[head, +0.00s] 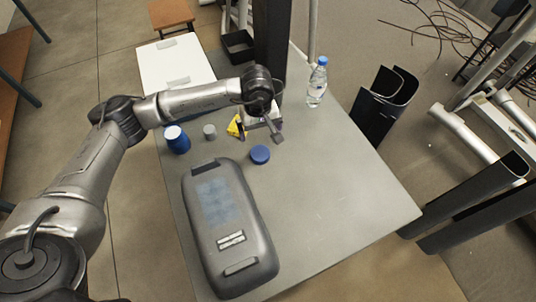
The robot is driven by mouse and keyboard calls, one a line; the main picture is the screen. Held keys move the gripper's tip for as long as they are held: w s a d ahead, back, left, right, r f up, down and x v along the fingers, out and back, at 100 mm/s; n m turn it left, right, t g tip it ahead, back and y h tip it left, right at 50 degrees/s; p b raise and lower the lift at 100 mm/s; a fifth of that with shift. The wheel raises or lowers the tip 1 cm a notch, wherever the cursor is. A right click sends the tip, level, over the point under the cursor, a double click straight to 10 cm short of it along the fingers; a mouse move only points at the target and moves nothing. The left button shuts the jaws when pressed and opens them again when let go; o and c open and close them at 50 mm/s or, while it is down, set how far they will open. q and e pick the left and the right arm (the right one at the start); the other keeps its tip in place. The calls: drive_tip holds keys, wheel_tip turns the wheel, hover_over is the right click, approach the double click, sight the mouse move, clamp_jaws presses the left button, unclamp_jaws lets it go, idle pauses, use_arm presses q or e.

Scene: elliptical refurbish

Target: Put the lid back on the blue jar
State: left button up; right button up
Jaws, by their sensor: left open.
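The blue jar (178,142) stands upright near the left edge of the grey table, with a white top. A round blue lid (260,155) lies flat on the table to the right of the jar, behind the large grey case. My left gripper (262,128) is open, just behind the lid in the picture and apart from it. No object shows clearly between its fingers. My right gripper is out of view.
A grey case (228,228) fills the table's front left. A small grey cylinder (209,132) and a yellow object (235,126) stand between jar and gripper. A water bottle (317,84) stands at the back right. The table's right side (340,190) is clear.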

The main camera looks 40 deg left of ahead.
use_arm(q)
drive_tip(key=shift+a, duration=0.15)
drive_tip(key=shift+f, duration=0.1)
drive_tip(key=b, duration=0.2)
hover_over(260, 152)
drive_tip(key=f, duration=0.8)
drive_tip(key=shift+d+f, duration=0.2)
drive_tip(key=shift+f, duration=0.6)
wheel_tip(260, 152, down, 4)
drive_tip(key=shift+a+f+b, duration=0.1)
drive_tip(key=shift+b, duration=0.75)
drive_tip(key=shift+c, duration=0.5)
drive_tip(key=c, duration=0.9)
